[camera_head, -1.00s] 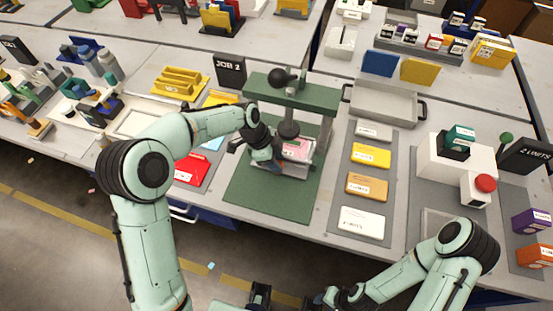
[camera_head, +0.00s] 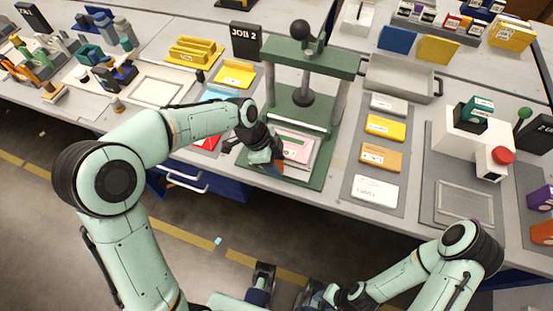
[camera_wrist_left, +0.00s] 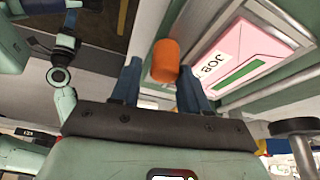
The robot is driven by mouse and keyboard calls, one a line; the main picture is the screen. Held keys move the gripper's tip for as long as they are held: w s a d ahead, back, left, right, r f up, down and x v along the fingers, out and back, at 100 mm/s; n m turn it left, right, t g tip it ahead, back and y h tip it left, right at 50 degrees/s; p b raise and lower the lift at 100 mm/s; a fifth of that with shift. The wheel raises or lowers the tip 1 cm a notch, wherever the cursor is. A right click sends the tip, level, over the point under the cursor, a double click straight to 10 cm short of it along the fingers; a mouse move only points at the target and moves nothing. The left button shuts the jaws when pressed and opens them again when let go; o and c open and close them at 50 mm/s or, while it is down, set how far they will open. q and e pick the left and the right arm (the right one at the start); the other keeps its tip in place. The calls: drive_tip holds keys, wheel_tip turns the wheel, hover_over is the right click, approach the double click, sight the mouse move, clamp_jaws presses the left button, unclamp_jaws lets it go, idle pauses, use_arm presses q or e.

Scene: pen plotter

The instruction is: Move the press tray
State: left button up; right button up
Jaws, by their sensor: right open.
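The press tray (camera_head: 298,151) carries a pink card in the head view. It sits at the front of the green press (camera_head: 312,56), reaching out from under the pressing plate towards the front of the green base (camera_head: 318,180). In the left wrist view its pink card (camera_wrist_left: 243,62) lies to the right, beside an upright orange handle (camera_wrist_left: 165,60). My left gripper (camera_wrist_left: 160,72) has its blue fingers on both sides of this handle and appears shut on it; a finger's contact is partly unclear. My right gripper (camera_head: 312,295) is open and empty, low in the head view, in front of the table.
A grey tray (camera_head: 400,76) stands right of the press. A grey mat (camera_head: 360,208) with several coloured blocks lies nearer on that side. A white machine with a red button (camera_head: 503,155) is further right. A JOB 2 sign (camera_head: 246,41) stands at the back left.

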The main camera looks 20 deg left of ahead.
idle(0.4)
use_arm(q)
drive_tip(key=p+v, duration=0.1)
drive_tip(key=v, duration=1.2)
drive_tip(key=shift+r, duration=0.2)
drive_tip(key=shift+a, duration=0.1)
